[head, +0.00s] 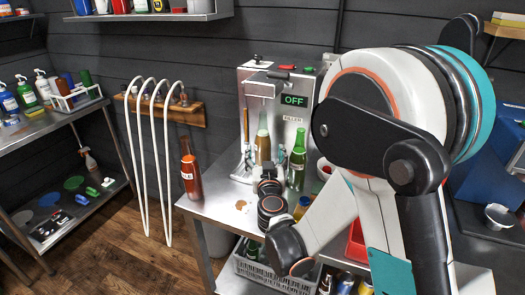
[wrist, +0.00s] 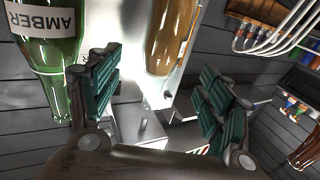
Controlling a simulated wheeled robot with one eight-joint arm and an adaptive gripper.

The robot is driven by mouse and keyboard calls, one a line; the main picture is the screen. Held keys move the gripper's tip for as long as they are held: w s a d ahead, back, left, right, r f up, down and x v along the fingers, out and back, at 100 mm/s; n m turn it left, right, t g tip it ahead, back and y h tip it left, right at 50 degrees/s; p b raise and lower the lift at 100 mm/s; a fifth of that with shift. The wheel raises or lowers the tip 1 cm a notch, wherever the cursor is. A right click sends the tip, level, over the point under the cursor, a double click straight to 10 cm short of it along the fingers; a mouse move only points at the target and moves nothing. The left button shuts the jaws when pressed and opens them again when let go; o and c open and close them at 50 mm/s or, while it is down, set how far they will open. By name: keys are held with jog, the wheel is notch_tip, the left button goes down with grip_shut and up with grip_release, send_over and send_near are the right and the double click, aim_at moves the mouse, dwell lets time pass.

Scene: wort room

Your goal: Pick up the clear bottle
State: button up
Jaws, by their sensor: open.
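The clear bottle (head: 263,146), see-through with amber-brown liquid inside, stands upright at the filler on the metal table. In the wrist view the same bottle (wrist: 172,38) appears upside down, ahead of the gap between the fingers and nearer the right one. My gripper (head: 266,172) is in front of the bottle and hides its lower part in the head view. In the wrist view my gripper (wrist: 160,68) has its green-padded fingers wide apart with nothing between them. I see no contact with the bottle.
A green bottle (head: 297,160) labelled AMBER stands close on the right; it is beside the left finger in the wrist view (wrist: 50,50). A brown-red bottle (head: 190,178) stands at the table's left edge. The filler (head: 292,110), showing OFF, rises behind. A grey crate (head: 262,275) sits below.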

aim_at(264, 147)
jog(key=w, duration=0.3)
jog(key=shift+w+a, duration=0.2)
jog(key=shift+w, duration=0.15)
jog(key=w, duration=0.1)
jog(key=w+b, duration=0.2)
jog(key=w, duration=0.1)
jog(key=shift+w+a+f, duration=0.1)
jog(key=shift+a+f, duration=0.2)
jog(key=shift+f, duration=0.05)
jog(key=shift+w+r, duration=0.1)
jog(key=shift+w, duration=0.35)
jog(key=c, duration=1.6)
grip_shut()
jog(key=shift+r, duration=0.15)
